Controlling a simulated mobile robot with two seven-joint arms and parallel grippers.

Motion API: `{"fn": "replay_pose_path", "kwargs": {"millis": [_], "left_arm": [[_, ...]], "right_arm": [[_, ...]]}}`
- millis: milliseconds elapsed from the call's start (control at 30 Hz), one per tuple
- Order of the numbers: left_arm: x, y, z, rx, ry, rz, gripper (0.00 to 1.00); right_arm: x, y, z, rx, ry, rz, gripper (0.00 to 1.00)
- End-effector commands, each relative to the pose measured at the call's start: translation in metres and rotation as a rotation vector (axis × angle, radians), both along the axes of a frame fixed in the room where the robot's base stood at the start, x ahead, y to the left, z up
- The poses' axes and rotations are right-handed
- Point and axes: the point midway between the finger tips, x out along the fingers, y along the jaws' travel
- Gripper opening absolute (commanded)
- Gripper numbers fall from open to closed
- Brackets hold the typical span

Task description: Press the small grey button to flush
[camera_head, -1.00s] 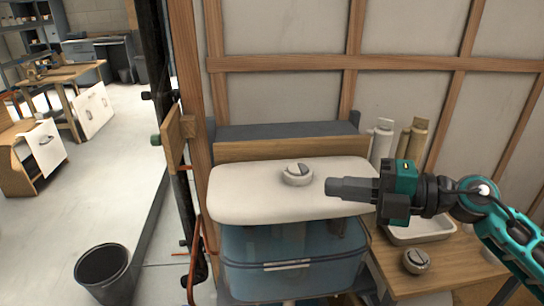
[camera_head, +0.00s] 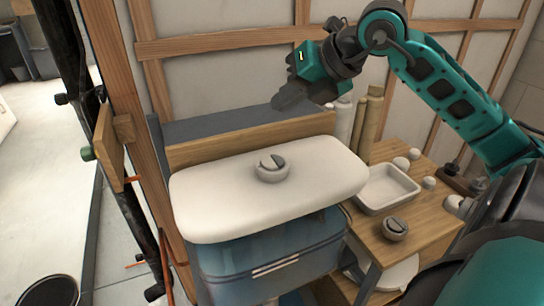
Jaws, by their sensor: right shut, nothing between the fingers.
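The flush button (camera_head: 272,165) is a round grey-white knob with a split top, set in the middle of the white cistern lid (camera_head: 225,200). The lid sits on a see-through blue tank (camera_head: 245,255). My right gripper (camera_head: 278,102) is shut and empty. It is raised above and behind the button, apart from it, in front of the panelled wall and pointing down to the left. The button is in full view. My left gripper does not show.
A wooden side table (camera_head: 425,225) at the right holds a white tray (camera_head: 388,190), a second round button-like part (camera_head: 395,228) and several small fittings. A wooden post (camera_head: 130,130) bounds the left side.

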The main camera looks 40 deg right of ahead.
Motion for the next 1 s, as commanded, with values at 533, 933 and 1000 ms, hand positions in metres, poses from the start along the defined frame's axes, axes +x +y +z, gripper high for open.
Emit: {"fn": "replay_pose_path", "kwargs": {"millis": [533, 933, 1000], "left_arm": [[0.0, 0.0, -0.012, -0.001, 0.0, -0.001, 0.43], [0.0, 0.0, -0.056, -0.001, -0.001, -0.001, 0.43], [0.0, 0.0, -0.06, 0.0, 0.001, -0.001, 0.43]], "right_arm": [[0.0, 0.001, -0.028, 0.004, 0.001, 0.003, 0.0], [0.0, 0.001, -0.084, 0.003, 0.0, 0.003, 0.0], [0.0, 0.001, -0.088, 0.003, 0.0, 0.003, 0.0]]}}
